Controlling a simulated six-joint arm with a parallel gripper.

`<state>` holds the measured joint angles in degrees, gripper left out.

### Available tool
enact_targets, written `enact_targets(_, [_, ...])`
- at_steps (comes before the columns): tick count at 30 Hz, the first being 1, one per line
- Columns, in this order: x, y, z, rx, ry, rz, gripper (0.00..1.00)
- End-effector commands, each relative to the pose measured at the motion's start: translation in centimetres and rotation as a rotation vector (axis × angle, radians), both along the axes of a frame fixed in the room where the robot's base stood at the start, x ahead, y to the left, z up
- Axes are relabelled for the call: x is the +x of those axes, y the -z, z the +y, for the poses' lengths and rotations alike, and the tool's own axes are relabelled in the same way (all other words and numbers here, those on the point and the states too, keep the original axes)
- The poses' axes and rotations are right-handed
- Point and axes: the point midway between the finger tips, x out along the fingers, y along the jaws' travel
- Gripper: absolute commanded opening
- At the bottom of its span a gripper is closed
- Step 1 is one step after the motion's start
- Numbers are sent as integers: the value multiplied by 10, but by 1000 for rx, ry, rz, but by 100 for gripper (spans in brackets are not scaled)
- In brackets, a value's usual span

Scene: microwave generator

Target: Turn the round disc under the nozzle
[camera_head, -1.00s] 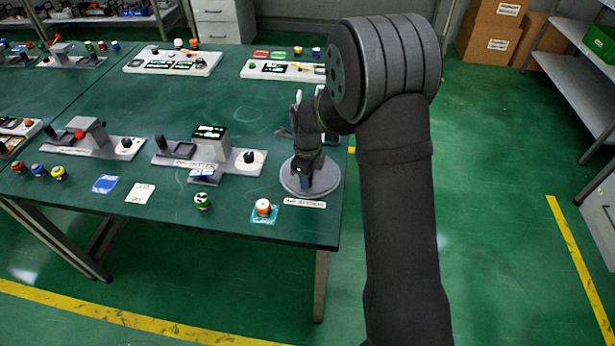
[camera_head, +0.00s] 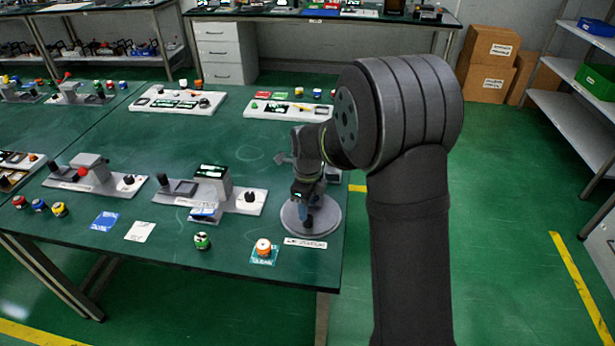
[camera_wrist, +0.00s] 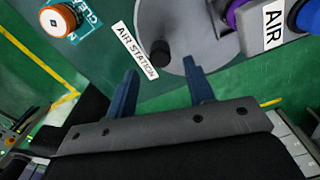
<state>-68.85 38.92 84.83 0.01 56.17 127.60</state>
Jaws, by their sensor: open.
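The round disc (camera_head: 328,220) is grey and lies flat near the right front corner of the green table, behind an "AIR STATION" label (camera_head: 306,243). In the wrist view the disc (camera_wrist: 200,35) fills the top middle, with a dark round knob (camera_wrist: 160,54) standing near its edge. My gripper (camera_head: 304,210) is over the disc, pointing down. In the wrist view my gripper (camera_wrist: 163,88) is open, its two blue fingers apart with nothing between them; the knob lies ahead of the gap. A purple ring (camera_wrist: 234,14) beside an "AIR" label is partly cut off. I cannot make out the nozzle clearly.
An orange-and-white button (camera_head: 263,247) stands left of the label, and a green one (camera_head: 202,240) further left. A grey station with a black knob (camera_head: 250,197) stands left of the disc. The table's right edge is close to the disc.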

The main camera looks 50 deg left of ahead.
Motion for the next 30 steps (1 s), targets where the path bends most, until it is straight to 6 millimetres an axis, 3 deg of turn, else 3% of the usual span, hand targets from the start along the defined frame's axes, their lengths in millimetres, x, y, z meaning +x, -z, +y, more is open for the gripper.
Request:
enact_targets(1, [0,-15,1,5,0,-2,48])
enact_targets(9, [0,-80,1,4,0,-1,48])
enact_targets(15, [0,-111,0,3,0,-1,48])
enact_targets(21, [0,-122,0,0,0,0,48])
enact_targets(30, [0,-122,0,0,0,0,48])
